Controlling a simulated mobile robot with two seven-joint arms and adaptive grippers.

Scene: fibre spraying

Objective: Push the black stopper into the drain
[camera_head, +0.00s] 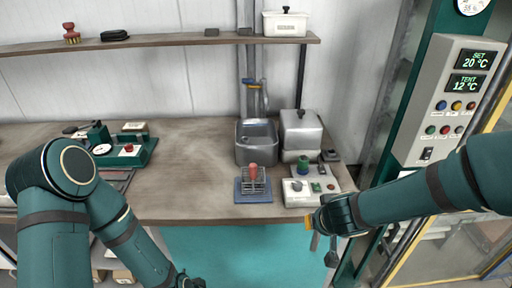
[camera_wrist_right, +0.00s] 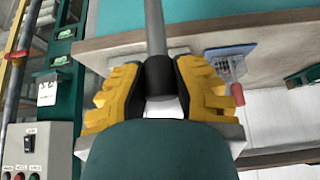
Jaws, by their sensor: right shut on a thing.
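The grey metal sink (camera_head: 257,151) stands at the back right of the bench. Its drain cannot be made out. My right gripper (camera_head: 312,224) is in front of the bench's right front edge, apart from the sink. In the right wrist view its yellow fingers (camera_wrist_right: 158,88) are shut on a black cylindrical piece (camera_wrist_right: 160,76) with a grey rod (camera_wrist_right: 155,28) running out of it. I cannot tell whether this black piece is the stopper. My left gripper (camera_head: 190,280) is low at the bottom edge, partly cut off, and its fingers are unclear.
A blue rack (camera_head: 240,196) with a red-handled item stands before the sink. A white tray (camera_head: 296,200) with small parts and a lidded grey box (camera_head: 301,130) are to its right. A control panel (camera_head: 447,115) rises at the right. The bench's middle (camera_head: 190,180) is clear.

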